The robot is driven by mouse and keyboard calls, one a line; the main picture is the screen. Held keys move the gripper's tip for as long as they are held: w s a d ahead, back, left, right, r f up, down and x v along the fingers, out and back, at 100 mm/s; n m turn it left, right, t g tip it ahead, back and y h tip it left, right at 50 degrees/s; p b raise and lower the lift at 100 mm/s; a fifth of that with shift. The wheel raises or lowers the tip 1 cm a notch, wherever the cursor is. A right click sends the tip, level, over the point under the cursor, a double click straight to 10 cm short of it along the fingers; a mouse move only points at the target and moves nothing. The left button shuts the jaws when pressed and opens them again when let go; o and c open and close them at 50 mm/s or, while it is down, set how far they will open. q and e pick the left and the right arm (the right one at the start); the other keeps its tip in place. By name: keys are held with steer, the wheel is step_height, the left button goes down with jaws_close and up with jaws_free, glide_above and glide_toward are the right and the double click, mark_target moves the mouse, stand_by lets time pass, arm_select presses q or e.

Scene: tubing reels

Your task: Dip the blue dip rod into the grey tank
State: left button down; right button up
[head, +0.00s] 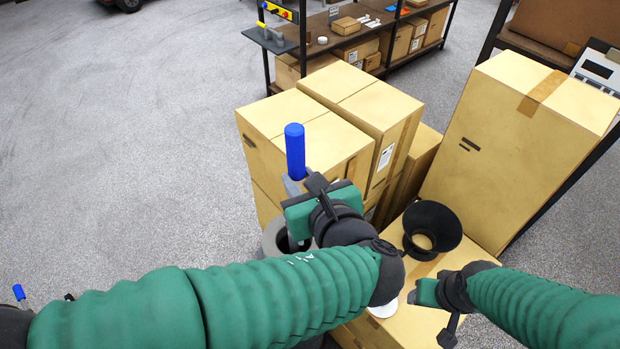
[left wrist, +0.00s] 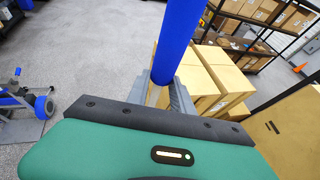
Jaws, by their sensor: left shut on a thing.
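The blue dip rod (head: 295,152) stands upright in my left gripper (head: 293,186). In the left wrist view the rod (left wrist: 176,45) rises between the grey fingers of the left gripper (left wrist: 163,92), which are shut on it. The rod's lower end is hidden behind the gripper. The grey tank (head: 270,241) shows as a round grey rim just below and left of the left gripper, partly covered by the gripper and arm. I cannot tell whether the rod's lower end is inside it. My right gripper (head: 414,297) is low over a carton at the right; its fingers are barely visible.
A black funnel-shaped bowl (head: 432,228) sits on a low carton (head: 412,325). Stacked cartons (head: 300,125) stand behind the left gripper, and a tall carton (head: 510,150) stands at the right. A dark shelf (head: 345,42) is at the back. Open floor (head: 120,130) lies left.

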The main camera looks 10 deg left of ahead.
arm_select(q)
steer(key=shift+s+a, duration=0.1)
steer(key=shift+a, duration=0.15)
steer(key=shift+d, duration=0.6)
steer(key=shift+s+a+f+b, duration=0.1)
steer(key=shift+a+f+b, duration=0.1)
steer(key=shift+f+b, duration=0.15)
step_height(320, 180, down, 14)
steer(key=b, duration=1.1)
steer(key=shift+a+f+b, duration=0.15)
steer(key=shift+a+b, duration=0.1)
steer(key=shift+b, duration=0.15)
arm_select(e)
steer(key=s+x, duration=0.2)
steer(key=x, duration=1)
steer(key=shift+s+d+f, duration=0.35)
steer(key=shift+d+f, duration=0.1)
steer(key=shift+f, duration=0.05)
